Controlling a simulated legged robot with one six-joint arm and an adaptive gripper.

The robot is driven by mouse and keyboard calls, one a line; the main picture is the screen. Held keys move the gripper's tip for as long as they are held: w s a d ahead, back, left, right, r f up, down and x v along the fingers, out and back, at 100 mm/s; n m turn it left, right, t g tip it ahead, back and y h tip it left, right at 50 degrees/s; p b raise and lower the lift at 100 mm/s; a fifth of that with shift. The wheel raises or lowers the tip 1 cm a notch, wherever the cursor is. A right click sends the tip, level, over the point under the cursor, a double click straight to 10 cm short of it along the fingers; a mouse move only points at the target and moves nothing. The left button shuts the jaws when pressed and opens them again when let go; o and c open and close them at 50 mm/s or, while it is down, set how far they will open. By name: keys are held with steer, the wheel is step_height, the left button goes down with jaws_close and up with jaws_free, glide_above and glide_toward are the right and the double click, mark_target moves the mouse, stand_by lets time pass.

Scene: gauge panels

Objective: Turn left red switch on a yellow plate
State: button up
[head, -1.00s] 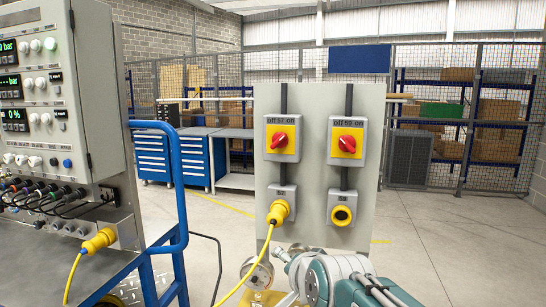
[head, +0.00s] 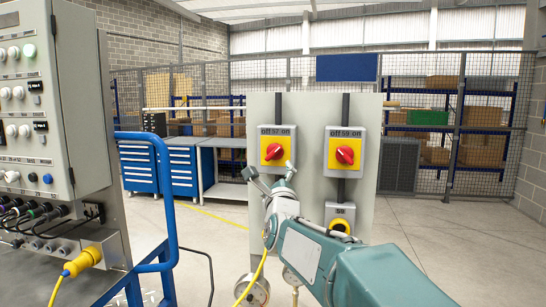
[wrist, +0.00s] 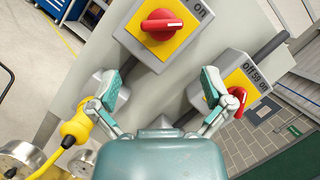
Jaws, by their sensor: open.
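The left red switch (head: 274,152) sits on a yellow plate (head: 265,145) in a grey box labelled off/on, on the left of the panel board. In the wrist view the left red switch (wrist: 161,25) is at the top middle, its knob lying roughly crosswise. The right red switch (head: 345,155) is on a matching yellow plate to the right; it shows partly behind a finger in the wrist view (wrist: 238,100). My gripper (head: 269,178) is open and empty, in front of the board just below the left switch. Its fingers (wrist: 160,88) are spread wide, apart from the left knob.
Below the switches are sockets; a yellow plug (wrist: 75,128) with a yellow cable is in the left one, near my gripper. A right socket (head: 340,226) shows. A blue-railed control cabinet (head: 165,210) stands at left. Floor right of the board is clear.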

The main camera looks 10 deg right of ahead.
mark_target(274, 156)
steer(key=x, duration=1)
steer(key=shift+w+d, duration=0.15)
steer(key=shift+c, duration=0.3)
steer(key=c, duration=0.8)
